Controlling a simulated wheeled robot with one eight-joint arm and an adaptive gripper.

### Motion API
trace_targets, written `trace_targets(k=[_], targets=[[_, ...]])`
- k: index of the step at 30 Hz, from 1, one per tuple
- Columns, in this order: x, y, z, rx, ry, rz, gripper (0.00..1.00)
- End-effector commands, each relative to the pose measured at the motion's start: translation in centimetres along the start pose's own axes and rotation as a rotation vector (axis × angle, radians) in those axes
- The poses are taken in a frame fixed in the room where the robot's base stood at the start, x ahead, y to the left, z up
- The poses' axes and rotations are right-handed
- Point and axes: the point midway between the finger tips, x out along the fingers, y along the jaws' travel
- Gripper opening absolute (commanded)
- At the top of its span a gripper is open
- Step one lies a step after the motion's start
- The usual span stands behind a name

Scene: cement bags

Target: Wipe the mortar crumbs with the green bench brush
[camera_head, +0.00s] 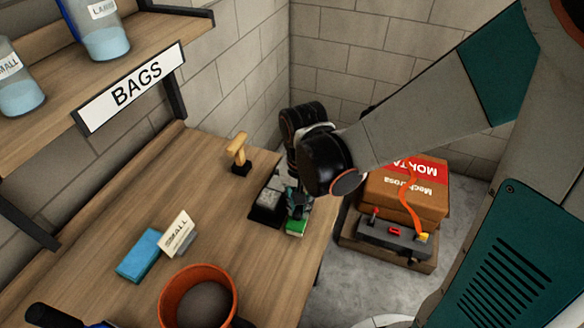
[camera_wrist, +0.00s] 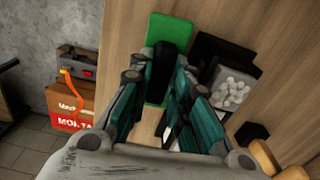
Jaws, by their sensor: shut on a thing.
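The green bench brush shows as a green block (camera_head: 297,227) near the right edge of the bench. In the wrist view its green part (camera_wrist: 170,32) lies flat beyond my fingers, with a black handle rising from it. My gripper (camera_wrist: 163,72) is shut on this black handle. In the head view my gripper (camera_head: 298,203) points down over the brush, partly hidden by my wrist. I cannot make out loose mortar crumbs on the wood; my arm and gripper hide part of the bench.
Right beside the brush is a black tray (camera_head: 262,215) with a grey speckled load; the wrist view shows pale lumps (camera_wrist: 232,88) there. A wooden-handled stamp (camera_head: 238,155), blue block (camera_head: 145,255), SMALL card (camera_head: 178,233) and orange bucket (camera_head: 168,300) stand left. Brown bags (camera_head: 405,190) sit off the bench.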

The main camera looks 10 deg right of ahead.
Motion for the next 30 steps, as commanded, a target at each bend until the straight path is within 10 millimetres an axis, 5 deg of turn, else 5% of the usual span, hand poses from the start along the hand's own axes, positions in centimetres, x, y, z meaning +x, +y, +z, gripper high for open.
trace_targets(k=[11,30], targets=[[0.6,0.0,-0.1,0.0,0.0,0.0,0.0],[0.5,0.3,-4.4,0.0,0.0,0.0,0.0]])
